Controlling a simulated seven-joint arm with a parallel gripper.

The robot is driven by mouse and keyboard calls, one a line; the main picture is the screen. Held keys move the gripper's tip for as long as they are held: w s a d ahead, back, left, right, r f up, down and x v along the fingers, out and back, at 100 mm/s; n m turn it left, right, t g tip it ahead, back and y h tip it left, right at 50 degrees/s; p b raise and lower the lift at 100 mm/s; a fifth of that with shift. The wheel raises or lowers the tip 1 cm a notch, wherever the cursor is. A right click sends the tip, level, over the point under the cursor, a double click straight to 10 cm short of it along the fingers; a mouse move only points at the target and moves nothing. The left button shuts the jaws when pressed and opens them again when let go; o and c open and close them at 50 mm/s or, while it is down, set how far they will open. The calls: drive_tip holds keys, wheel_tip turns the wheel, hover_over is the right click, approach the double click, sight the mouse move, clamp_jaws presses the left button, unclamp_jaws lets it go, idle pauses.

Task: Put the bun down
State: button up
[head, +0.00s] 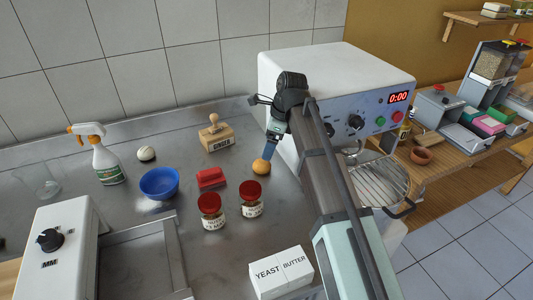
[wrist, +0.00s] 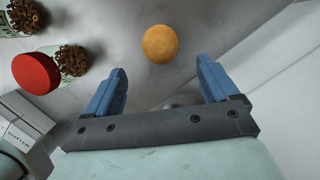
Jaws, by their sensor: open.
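The bun (head: 261,167) is a small round golden-brown ball resting on the steel worktop, just below the tip of my arm in the head view. In the wrist view the bun (wrist: 160,44) lies on the worktop beyond the fingertips, apart from both fingers. My gripper (wrist: 163,78) is open, its two blue fingers spread with nothing between them. In the head view my gripper (head: 270,150) is seen side-on close to the bun; whether it touches there is hard to tell.
Two red-lidded jars (head: 211,212) stand in front of the bun, with a red object (head: 210,178) to its left. A wooden GINGER stamp (head: 216,138), blue bowl (head: 159,183) and spray bottle (head: 104,160) stand farther left.

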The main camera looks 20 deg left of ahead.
drive_tip(key=shift+v, duration=1.75)
drive_tip(key=shift+w, duration=0.1)
